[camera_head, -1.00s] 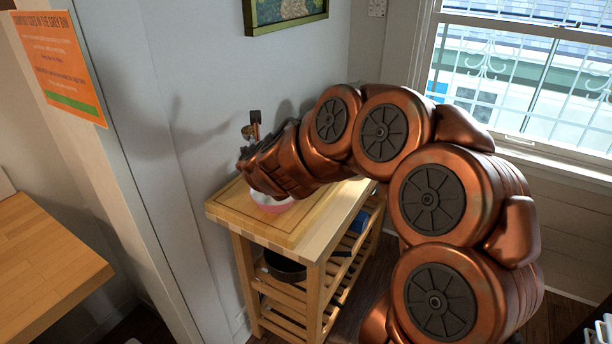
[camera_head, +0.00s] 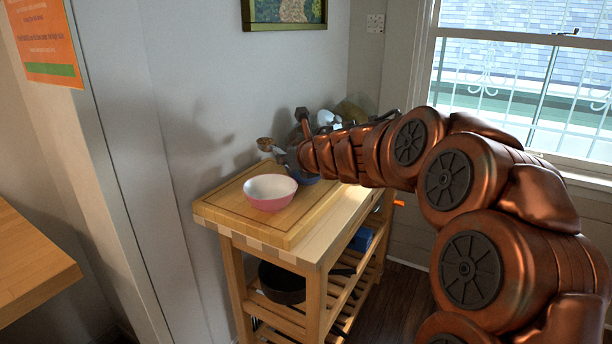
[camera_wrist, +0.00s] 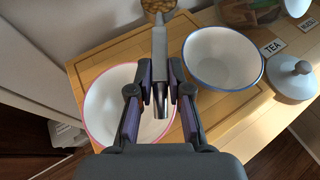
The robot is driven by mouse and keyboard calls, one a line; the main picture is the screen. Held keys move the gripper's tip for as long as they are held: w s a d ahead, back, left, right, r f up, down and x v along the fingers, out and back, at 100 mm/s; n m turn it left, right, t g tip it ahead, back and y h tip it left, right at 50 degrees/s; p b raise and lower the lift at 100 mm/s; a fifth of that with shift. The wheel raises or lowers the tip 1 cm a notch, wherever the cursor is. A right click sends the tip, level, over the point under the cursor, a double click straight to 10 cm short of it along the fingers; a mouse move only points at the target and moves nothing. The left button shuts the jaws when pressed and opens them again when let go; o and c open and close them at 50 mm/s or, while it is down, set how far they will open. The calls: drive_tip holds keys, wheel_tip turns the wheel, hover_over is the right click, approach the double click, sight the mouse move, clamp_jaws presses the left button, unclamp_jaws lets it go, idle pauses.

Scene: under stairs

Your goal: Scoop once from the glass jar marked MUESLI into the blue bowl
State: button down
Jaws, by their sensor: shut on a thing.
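My gripper (camera_wrist: 160,92) is shut on the handle of a metal scoop (camera_wrist: 159,55). The scoop's head, at the top edge of the wrist view, holds brown, grainy contents; it also shows in the head view (camera_head: 266,145). The blue bowl (camera_wrist: 222,58), white inside with a blue rim, stands to the right of the scoop in the wrist view and looks empty. In the head view my arm partly hides it. The jar marked MUESLI is not clear; a small label (camera_wrist: 308,22) at the right edge is hard to read.
A pink-rimmed bowl (camera_head: 270,193), white inside, stands below the gripper, left of the blue bowl. A label reading TEA (camera_wrist: 272,47) and a grey knobbed lid (camera_wrist: 294,80) are at the right. The wooden cart top (camera_head: 229,209) is clear at its front left.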

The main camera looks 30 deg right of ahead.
drive_tip(key=shift+s+d+f+n+y+b, duration=0.15)
drive_tip(key=shift+s+d+f+b, duration=0.2)
drive_tip(key=shift+b, duration=0.3)
drive_tip(key=shift+s+d+f+n+y+b, duration=0.15)
drive_tip(key=shift+d+f+b, duration=0.2)
drive_tip(key=shift+d+b, duration=0.2)
drive_tip(key=s+d+n+y+b, duration=0.2)
drive_tip(key=s+b, duration=0.3)
drive_tip(key=b, duration=0.4)
drive_tip(key=shift+s+d+f+n+g+y, duration=0.15)
drive_tip(key=shift+s+d+n+g+y, duration=0.25)
drive_tip(key=shift+d+y, duration=0.25)
drive_tip(key=shift+a, duration=0.1)
